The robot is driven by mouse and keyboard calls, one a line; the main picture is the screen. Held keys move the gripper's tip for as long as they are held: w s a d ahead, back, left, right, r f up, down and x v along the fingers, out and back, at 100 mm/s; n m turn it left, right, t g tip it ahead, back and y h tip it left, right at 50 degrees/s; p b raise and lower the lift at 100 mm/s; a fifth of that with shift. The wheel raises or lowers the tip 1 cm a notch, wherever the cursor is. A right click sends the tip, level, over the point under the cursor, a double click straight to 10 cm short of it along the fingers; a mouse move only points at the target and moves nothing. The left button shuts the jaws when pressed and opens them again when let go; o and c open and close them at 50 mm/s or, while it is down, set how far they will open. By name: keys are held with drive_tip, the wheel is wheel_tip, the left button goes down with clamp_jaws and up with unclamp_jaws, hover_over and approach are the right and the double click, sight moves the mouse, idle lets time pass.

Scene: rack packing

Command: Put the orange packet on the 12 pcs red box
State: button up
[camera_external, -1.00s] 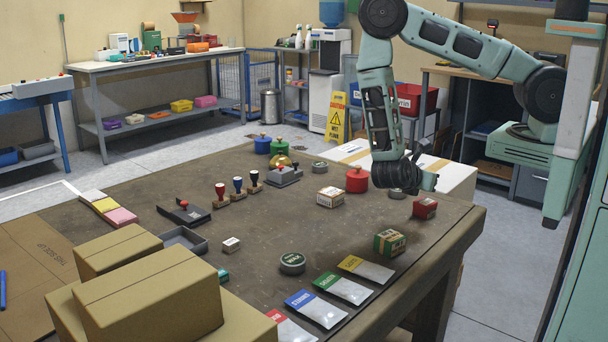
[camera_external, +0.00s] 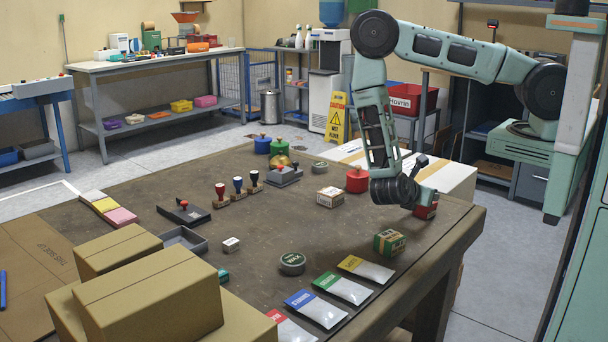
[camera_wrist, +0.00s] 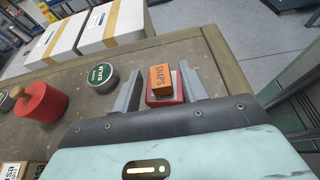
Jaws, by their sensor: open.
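The red box (camera_external: 425,210) stands near the right edge of the table, partly hidden by my gripper. In the wrist view, an orange face marked SNAPS (camera_wrist: 160,76) shows above a red and white body (camera_wrist: 155,101); I cannot tell whether this is one box or two things. My gripper (camera_wrist: 160,84) is open, with one finger on each side of it and small gaps showing. In the external view my gripper (camera_external: 428,196) is low over the red box. A clear pouch with a yellow-orange header (camera_external: 366,269) lies flat at the front table edge, apart from my gripper.
A green and yellow box (camera_external: 389,242) stands in front of my gripper. A red pot (camera_external: 357,181) and a small carton (camera_external: 330,197) stand to its left. A round tin (camera_wrist: 102,75) sits left of my fingers. Green (camera_external: 345,288) and blue (camera_external: 316,308) pouches lie along the front edge.

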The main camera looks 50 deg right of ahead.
drive_tip(key=b+v, duration=0.2)
drive_tip(key=v, duration=1)
drive_tip(key=s+a+r+m+y, duration=0.2)
drive_tip(key=s+r+m+y, duration=0.1)
drive_tip(key=r, duration=0.3)
drive_tip(key=s+a+r+m+y, duration=0.2)
drive_tip(key=s+r+m+y, duration=0.1)
drive_tip(key=r+y, duration=0.3)
drive_tip(key=s+a+r+m+y, duration=0.3)
drive_tip(key=r+m+y, duration=0.1)
drive_tip(key=r, duration=0.3)
drive_tip(key=shift+r+y, duration=0.2)
drive_tip(key=shift+y, duration=0.3)
